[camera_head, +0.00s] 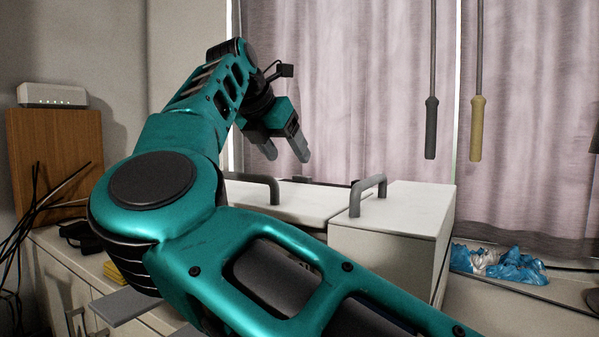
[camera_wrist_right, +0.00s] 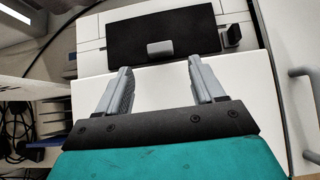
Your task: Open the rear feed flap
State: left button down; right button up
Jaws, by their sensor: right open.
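My right gripper (camera_head: 287,155) hangs open and empty above the white boxes in the head view, its two grey fingers pointing down. In the right wrist view the open fingers (camera_wrist_right: 160,68) point toward a white machine with a dark rectangular panel (camera_wrist_right: 165,22). The panel has a small light-grey tab (camera_wrist_right: 160,48) at its near edge, just beyond the fingertips and apart from them. This panel may be the rear feed flap; it looks flat. In the head view my arm and the boxes hide it. My left gripper does not show.
A white box (camera_head: 395,213) with a grey handle (camera_head: 368,195) stands at the front; another grey handle (camera_head: 255,184) sits farther left. A blue-and-white crumpled bag (camera_head: 497,264) lies at right. Loose black cables (camera_head: 30,215) are at left. Curtains (camera_head: 370,90) close off the back.

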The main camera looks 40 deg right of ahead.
aim_at(310, 181)
jog(key=b+x, duration=0.1)
jog(key=x, duration=0.6)
jog(key=shift+w+d+f, duration=0.1)
jog(key=shift+d, duration=0.15)
jog(key=shift+c, duration=0.4)
grip_shut()
